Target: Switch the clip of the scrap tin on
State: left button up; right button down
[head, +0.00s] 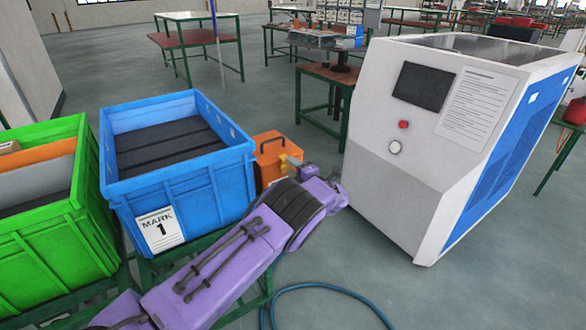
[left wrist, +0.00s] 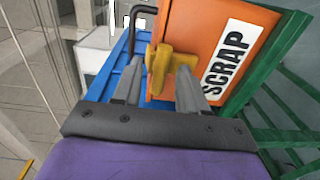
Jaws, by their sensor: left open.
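The scrap tin is an orange box; in the head view the tin (head: 269,150) stands just right of the blue crate, with a dark handle on top. In the left wrist view the tin (left wrist: 207,40) carries a white SCRAP label and a yellow clip (left wrist: 163,64). The clip also shows as a small yellow patch in the head view (head: 283,163). My left gripper (head: 291,165) reaches in from the lower left to the tin's right side. Its open fingers (left wrist: 160,80) lie on either side of the clip's lower part; I cannot tell whether they touch it. My right gripper is out of view.
A blue crate (head: 231,163) marked MARK 1 and a green crate (head: 40,240) stand at the left on green stands. A white and blue generator cabinet (head: 390,140) stands at the right. A blue hose (head: 330,287) lies on the floor, which is otherwise clear between them.

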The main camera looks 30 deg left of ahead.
pick_arm(q)
grip_shut()
jog(key=shift+w+a+r+g+h, duration=0.15)
jog(key=shift+a+r+g+h, duration=0.25)
jog(key=shift+h, duration=0.5)
grip_release()
jog(key=b+v, duration=0.1)
jog(key=v, duration=0.9)
jog(key=shift+d, duration=0.3)
